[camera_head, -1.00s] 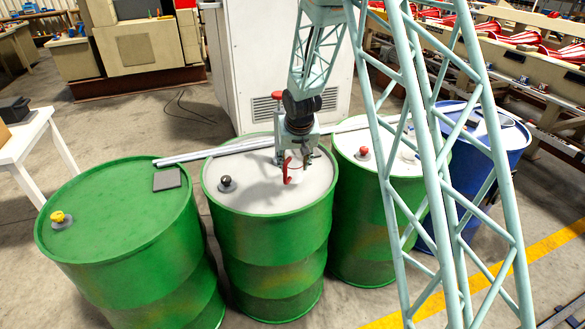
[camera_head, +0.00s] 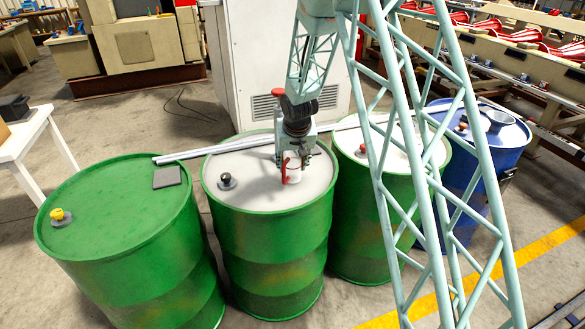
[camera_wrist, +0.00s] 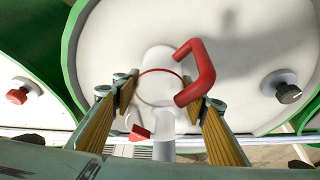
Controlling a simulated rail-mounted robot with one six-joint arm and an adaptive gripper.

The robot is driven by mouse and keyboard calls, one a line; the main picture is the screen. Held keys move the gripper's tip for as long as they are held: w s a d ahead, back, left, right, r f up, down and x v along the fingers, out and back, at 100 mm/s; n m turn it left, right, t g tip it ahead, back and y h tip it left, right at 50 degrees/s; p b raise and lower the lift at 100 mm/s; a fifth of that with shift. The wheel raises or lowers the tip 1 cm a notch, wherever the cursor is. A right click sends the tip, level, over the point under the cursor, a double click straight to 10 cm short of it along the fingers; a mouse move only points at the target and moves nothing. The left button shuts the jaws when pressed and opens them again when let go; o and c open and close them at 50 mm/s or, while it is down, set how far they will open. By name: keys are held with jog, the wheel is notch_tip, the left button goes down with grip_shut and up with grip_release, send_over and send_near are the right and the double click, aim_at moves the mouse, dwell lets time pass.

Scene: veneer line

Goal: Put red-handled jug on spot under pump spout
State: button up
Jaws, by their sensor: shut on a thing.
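The red-handled jug is a small, pale cup with a red rim line; it shows in the head view (camera_head: 294,177) and in the wrist view (camera_wrist: 157,87). Its red handle (camera_wrist: 207,72) points to the right in the wrist view. My gripper (camera_head: 292,160) is shut on the jug over the white top of the second drum (camera_head: 255,190); its yellow-padded fingers also show in the wrist view (camera_wrist: 160,103). I cannot tell whether the jug touches the drum top. I cannot clearly make out the pump spout or the spot under it.
A dark knob (camera_head: 227,181) stands on the same drum top. A green-topped drum (camera_head: 120,215) with a grey pad (camera_head: 166,178) is to the left. A white-topped drum (camera_head: 350,145) and a blue drum (camera_head: 510,140) with a funnel (camera_head: 497,121) are to the right. A metal bar (camera_head: 215,149) crosses behind.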

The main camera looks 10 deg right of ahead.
aim_at(294, 155)
jog(key=shift+f, duration=0.3)
jog(key=shift+f, duration=0.15)
jog(key=o, duration=0.9)
jog(key=shift+r, duration=0.35)
jog(key=shift+p+v, duration=0.65)
jog(key=shift+v, duration=5.2)
